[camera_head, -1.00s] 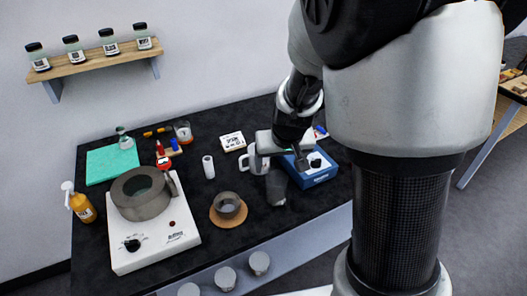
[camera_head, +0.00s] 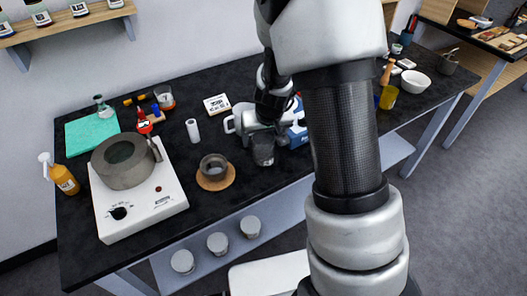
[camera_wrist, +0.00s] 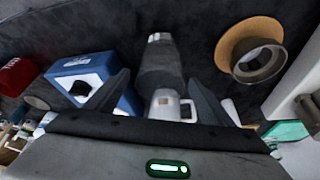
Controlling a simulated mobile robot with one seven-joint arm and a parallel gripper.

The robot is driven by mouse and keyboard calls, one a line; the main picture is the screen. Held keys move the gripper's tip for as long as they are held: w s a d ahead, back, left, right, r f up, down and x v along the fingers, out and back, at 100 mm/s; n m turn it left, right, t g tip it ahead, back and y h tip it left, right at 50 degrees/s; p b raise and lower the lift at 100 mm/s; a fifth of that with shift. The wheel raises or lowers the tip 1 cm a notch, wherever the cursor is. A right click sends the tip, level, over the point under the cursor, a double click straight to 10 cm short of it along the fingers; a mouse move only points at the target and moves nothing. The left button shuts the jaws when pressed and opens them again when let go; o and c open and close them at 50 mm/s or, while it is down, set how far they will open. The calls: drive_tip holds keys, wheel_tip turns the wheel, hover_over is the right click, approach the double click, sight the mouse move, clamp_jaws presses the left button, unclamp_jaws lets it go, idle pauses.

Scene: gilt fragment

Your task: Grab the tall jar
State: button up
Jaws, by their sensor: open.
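The tall jar, a dark grey cylinder (camera_head: 263,149), stands on the black table in the head view, right of a small bowl on a round cork mat. My gripper (camera_head: 262,127) is low beside it and partly covers its upper part. In the wrist view the dark jar (camera_wrist: 160,65), with a paler end, lies between my two spread fingers (camera_wrist: 158,78). The fingers are open, with a visible gap on each side of the jar. I cannot tell how far along the fingers the jar sits.
A white mug (camera_head: 233,122) stands left of my gripper, and a blue box (camera_wrist: 72,72) is close by. The small bowl (camera_head: 213,166) sits on its cork mat (camera_head: 222,184). A white hotplate (camera_head: 150,212) carries a grey pot (camera_head: 122,165). A white tube (camera_head: 192,131) stands farther back.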

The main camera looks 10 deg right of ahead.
drive_tip(key=shift+r, duration=0.1)
drive_tip(key=c, duration=1.4)
